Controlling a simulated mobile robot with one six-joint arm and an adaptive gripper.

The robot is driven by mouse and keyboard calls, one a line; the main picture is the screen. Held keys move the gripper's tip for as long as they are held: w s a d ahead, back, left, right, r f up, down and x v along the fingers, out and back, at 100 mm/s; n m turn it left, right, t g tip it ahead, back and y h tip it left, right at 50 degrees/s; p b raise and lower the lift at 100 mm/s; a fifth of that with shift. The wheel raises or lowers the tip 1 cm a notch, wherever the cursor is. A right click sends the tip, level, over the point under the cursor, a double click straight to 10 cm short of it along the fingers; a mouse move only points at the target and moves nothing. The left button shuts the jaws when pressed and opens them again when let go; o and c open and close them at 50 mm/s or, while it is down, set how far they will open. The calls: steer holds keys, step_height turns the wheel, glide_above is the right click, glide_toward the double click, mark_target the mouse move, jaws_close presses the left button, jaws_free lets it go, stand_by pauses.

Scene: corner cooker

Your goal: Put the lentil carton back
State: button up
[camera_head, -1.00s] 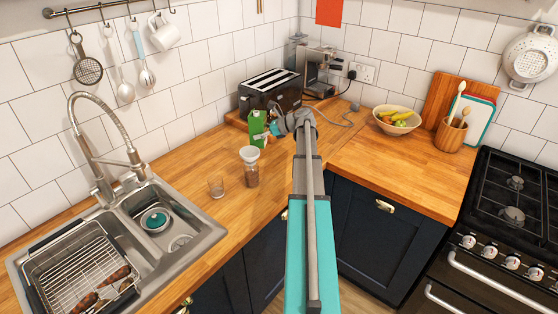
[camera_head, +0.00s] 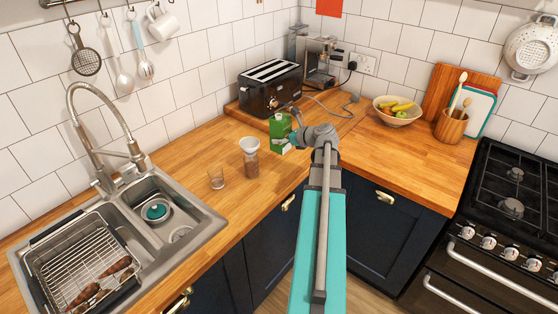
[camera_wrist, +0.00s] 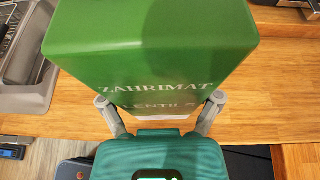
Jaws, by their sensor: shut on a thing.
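The green lentil carton (camera_head: 279,131) is upright at the worktop in the head view, in front of the toaster. In the wrist view the carton (camera_wrist: 155,50) fills the upper middle, with "ZAHRIMAT LENTILS" lettering facing my gripper. My gripper (camera_wrist: 160,112) is shut on the carton, with one finger at each side. In the head view my gripper (camera_head: 294,138) reaches it from the right, partly hidden by my wrist. I cannot tell whether the carton's base touches the worktop.
A fruit bowl (camera_head: 398,111) stands to the right. The worktop in front of the bowl is clear.

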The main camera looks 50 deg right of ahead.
steer(key=shift+s+f, duration=0.25)
steer(key=shift+s, duration=0.35)
steer(key=shift+w, duration=0.1)
steer(key=shift+w+d+f+b, duration=1.4)
steer(key=shift+w+f+b, duration=0.15)
steer(key=shift+w, duration=0.1)
steer(key=shift+w+d+f+b, duration=1.45)
steer(key=shift+w+f+b, duration=0.05)
steer(key=shift+w, duration=0.15)
steer(key=shift+w+d+f+b, duration=1.4)
steer(key=shift+w+f+b, duration=0.15)
steer(key=shift+w, duration=0.1)
steer(key=shift+r, duration=0.1)
steer(key=shift+w+d+f+b, duration=0.2)
steer(key=shift+f+b, duration=0.2)
steer(key=shift+w+d+f+b, duration=0.15)
steer(key=shift+f+b, duration=0.2)
steer(key=shift+f, duration=0.05)
steer(key=shift+a+f+b, duration=0.1)
steer(key=shift+f+b, duration=1.15)
